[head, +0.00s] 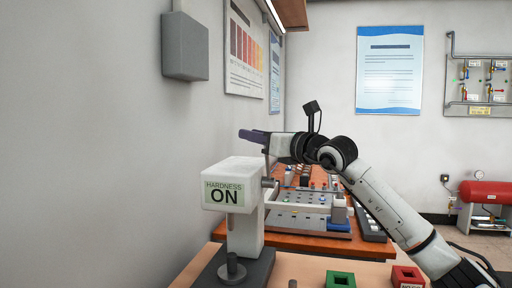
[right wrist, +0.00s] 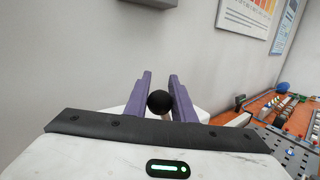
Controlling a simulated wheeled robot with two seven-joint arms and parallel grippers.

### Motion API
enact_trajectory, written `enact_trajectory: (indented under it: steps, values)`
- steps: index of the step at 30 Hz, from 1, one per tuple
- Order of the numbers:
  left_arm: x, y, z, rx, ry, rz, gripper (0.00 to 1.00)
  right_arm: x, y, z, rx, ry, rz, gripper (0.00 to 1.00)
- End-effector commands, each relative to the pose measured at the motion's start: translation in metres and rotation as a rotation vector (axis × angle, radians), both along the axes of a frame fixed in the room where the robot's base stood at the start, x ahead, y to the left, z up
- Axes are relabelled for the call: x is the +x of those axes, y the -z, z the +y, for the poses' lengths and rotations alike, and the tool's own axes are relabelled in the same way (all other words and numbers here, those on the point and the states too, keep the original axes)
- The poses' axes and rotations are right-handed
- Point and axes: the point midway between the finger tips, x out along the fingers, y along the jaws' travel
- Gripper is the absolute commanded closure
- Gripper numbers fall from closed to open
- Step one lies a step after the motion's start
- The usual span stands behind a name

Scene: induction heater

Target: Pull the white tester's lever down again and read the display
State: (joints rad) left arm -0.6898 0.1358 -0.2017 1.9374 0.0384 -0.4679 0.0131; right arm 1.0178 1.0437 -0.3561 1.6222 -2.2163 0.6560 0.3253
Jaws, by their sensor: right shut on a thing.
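The white tester (head: 232,186) stands on a dark base at the front of the table. Its display (head: 223,194) reads "HARDNESS ON". The lever's rod is mostly hidden in both views. My left gripper is not in view.
A green block (head: 340,280) and a red block (head: 408,277) sit at the table's front right. Behind is an orange bench (head: 300,243) with racks and small parts. A grey wall box (head: 185,46) hangs on the left wall.

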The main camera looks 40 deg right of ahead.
Motion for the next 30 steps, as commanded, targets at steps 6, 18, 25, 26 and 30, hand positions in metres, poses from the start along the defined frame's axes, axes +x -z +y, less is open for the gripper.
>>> enact_trajectory:
  steps: [6,18,25,26,30]
  values:
    - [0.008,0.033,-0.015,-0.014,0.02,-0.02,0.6,-0.014,0.018,0.017,-0.122,-0.002,-0.104,1.0]
    - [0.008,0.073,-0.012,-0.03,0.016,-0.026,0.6,-0.031,0.031,0.038,-0.314,0.0,-0.252,1.0]
    - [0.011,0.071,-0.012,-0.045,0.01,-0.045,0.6,-0.035,0.033,0.043,-0.362,-0.001,-0.29,1.0]
    - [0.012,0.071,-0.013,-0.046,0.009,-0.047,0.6,-0.035,0.033,0.044,-0.364,0.0,-0.292,1.0]
    - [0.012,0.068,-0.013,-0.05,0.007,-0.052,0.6,-0.036,0.032,0.044,-0.371,-0.001,-0.297,1.0]
